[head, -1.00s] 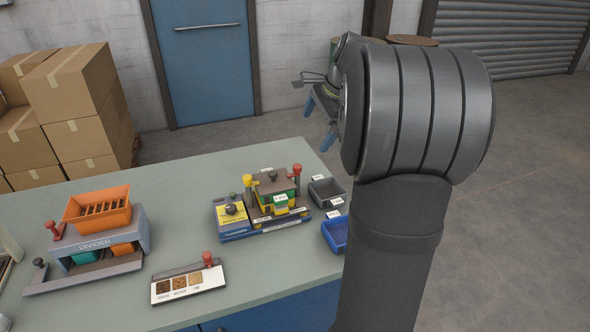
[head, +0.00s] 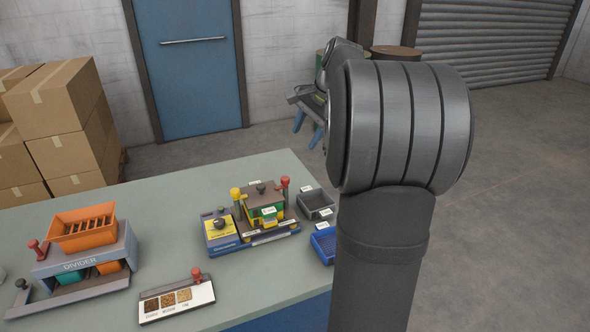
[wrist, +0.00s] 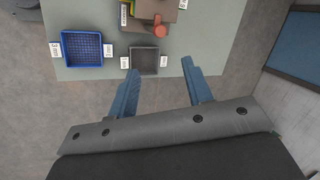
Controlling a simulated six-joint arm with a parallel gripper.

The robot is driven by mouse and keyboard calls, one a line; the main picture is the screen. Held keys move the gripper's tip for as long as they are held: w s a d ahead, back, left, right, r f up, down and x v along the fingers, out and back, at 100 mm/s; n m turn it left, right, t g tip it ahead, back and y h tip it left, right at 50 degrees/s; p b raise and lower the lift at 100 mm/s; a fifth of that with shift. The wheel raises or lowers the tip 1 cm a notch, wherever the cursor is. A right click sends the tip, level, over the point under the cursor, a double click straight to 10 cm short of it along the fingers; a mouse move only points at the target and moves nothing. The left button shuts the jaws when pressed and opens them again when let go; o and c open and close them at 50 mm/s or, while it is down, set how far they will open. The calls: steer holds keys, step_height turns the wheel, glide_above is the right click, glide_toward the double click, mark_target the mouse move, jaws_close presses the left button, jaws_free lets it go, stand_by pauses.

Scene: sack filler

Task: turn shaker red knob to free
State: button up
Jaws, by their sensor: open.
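The shaker (head: 262,215) is a small machine on the table with a brown top, a green and yellow middle and a blue base. Its red knob (head: 284,182) stands upright at its right back corner. In the wrist view the red knob (wrist: 160,29) shows at the top, from above. My gripper (head: 306,138) is beyond the table's far edge, with its blue fingers pointing down. In the wrist view my gripper (wrist: 160,67) is open and empty, its fingers apart from the knob. The shaker's labels are too small to read.
A grey bin (wrist: 144,62) and a blue bin (wrist: 63,50) stand beside the shaker. A yellow knob (head: 235,193) is at its left. The divider (head: 72,263) and a sample board (head: 177,301), each with a red knob, are further left. Boxes (head: 58,135) stand behind the table.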

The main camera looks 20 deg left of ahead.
steer(key=n, duration=0.4)
steer(key=n+g, duration=0.1)
steer(key=n, duration=1.7)
glide_toward(285, 178)
steer(key=x, duration=0.8)
steer(key=shift+w+f, duration=0.1)
steer(key=shift+f, duration=0.25)
steer(key=c, duration=1)
